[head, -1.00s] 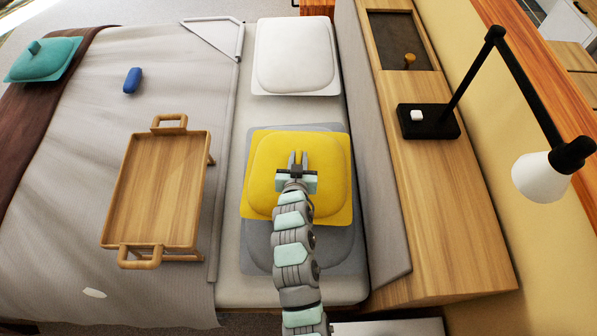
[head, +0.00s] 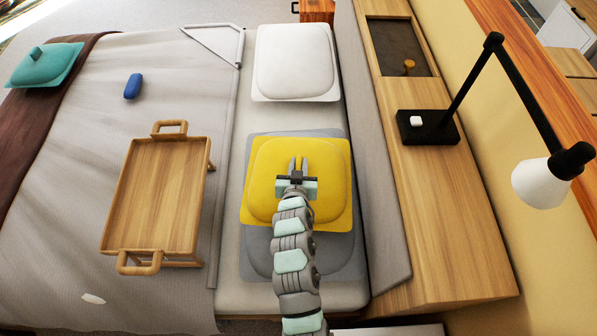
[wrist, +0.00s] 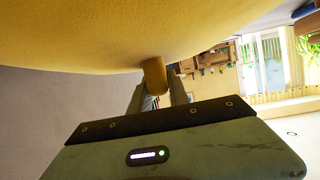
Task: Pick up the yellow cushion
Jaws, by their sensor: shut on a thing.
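The yellow cushion (head: 325,190) lies over the grey cushions on the bed's pillow end in the head view. It fills the top of the wrist view (wrist: 120,35), with a short yellow knob (wrist: 155,76) sticking out of it. My gripper (head: 298,163) is over the middle of the cushion in the head view. In the wrist view my gripper (wrist: 158,88) has its fingers on either side of the knob, shut on it. I cannot tell whether the cushion is clear of the grey cushions (head: 345,250) under it.
A white cushion (head: 294,60) lies farther up the bed. A wooden tray table (head: 155,195) and a blue case (head: 132,83) are to the left. A headboard ledge with a black lamp base (head: 428,127) runs along the right. A teal cushion (head: 45,65) is far left.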

